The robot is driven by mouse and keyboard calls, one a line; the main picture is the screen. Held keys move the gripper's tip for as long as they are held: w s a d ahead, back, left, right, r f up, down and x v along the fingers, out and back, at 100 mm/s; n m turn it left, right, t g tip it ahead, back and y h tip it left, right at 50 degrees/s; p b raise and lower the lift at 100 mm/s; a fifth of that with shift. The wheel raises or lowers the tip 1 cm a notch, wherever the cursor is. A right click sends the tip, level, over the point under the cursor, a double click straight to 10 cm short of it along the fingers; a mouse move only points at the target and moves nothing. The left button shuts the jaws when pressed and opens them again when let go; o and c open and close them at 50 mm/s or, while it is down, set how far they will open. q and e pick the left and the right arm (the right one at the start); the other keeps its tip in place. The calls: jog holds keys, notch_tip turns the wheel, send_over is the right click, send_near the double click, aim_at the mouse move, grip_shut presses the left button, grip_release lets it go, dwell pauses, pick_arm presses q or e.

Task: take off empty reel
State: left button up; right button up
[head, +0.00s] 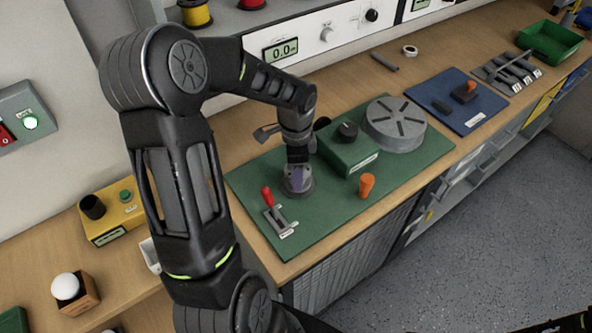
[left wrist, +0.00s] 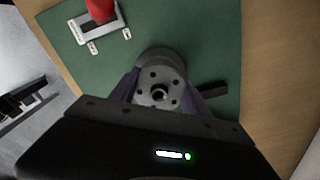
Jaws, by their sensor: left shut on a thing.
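The empty reel (left wrist: 158,88) is a grey round piece with a ring of small holes and a dark centre hole. In the head view its grey rim (head: 298,193) shows low over the green mat (head: 325,222); most of it is hidden by the gripper. My left gripper (head: 298,180) points down around it. In the left wrist view, the fingers (left wrist: 158,97) are shut on the reel from both sides. I cannot tell whether the reel touches its seat. My right gripper is not in view.
A red-handled lever switch (head: 278,218) stands close by on the mat. A green box with a black knob (head: 350,152), an orange peg (head: 367,184) and a grey slotted disc (head: 395,124) stand to the right. A blue mat (head: 458,98) lies beyond.

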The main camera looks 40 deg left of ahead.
pick_arm(q)
jog(key=shift+r+p, duration=1.9)
jog(key=shift+r, duration=0.7)
jog(key=shift+r, duration=0.4)
jog(key=shift+r, duration=0.3)
jog(key=shift+r, duration=0.35)
jog(key=shift+r, duration=0.25)
jog(key=shift+r, duration=2.5)
jog(key=shift+f, duration=0.1)
